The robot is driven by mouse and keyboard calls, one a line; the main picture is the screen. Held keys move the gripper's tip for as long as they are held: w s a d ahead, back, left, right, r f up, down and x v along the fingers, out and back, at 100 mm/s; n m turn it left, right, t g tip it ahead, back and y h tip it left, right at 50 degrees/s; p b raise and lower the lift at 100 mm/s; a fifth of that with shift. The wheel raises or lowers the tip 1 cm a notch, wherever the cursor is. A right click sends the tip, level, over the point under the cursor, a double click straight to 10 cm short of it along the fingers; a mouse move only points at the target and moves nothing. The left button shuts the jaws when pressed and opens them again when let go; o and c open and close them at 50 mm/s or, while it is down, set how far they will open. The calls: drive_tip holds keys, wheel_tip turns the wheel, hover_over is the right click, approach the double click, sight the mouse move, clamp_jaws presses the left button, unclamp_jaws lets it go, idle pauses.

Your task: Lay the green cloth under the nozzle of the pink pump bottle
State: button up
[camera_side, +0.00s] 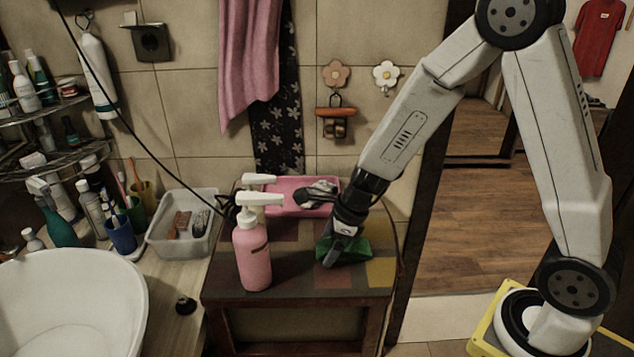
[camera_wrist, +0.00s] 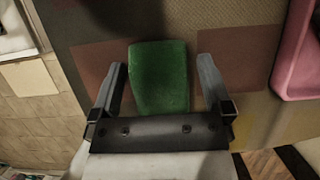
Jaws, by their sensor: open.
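The green cloth (camera_side: 353,250) lies on the right part of the small patchwork-topped table (camera_side: 290,268). In the wrist view the cloth (camera_wrist: 160,76) lies between my two open fingers, with a gap on each side; its near end is hidden by the gripper body. My gripper (camera_side: 335,252) is low over the cloth, pointing down; it also shows in the wrist view (camera_wrist: 160,85). The pink pump bottle (camera_side: 252,255) stands upright to the left of the cloth. Its white nozzle (camera_side: 262,199) points right, toward the cloth's side. The tabletop below the nozzle is bare.
A second white pump head (camera_side: 258,180) shows behind the pink bottle. A pink tray (camera_side: 285,200) with a grey item stands at the table's back; its edge shows in the wrist view (camera_wrist: 296,70). A clear bin (camera_side: 165,238) and white basin (camera_side: 70,300) are left.

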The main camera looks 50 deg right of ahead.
sight(330, 242)
drive_tip(key=c, duration=1.2)
drive_tip(key=shift+r, duration=0.1)
drive_tip(key=shift+r, duration=4.95)
drive_tip(key=shift+f+n, duration=0.15)
drive_tip(key=shift+n, duration=0.15)
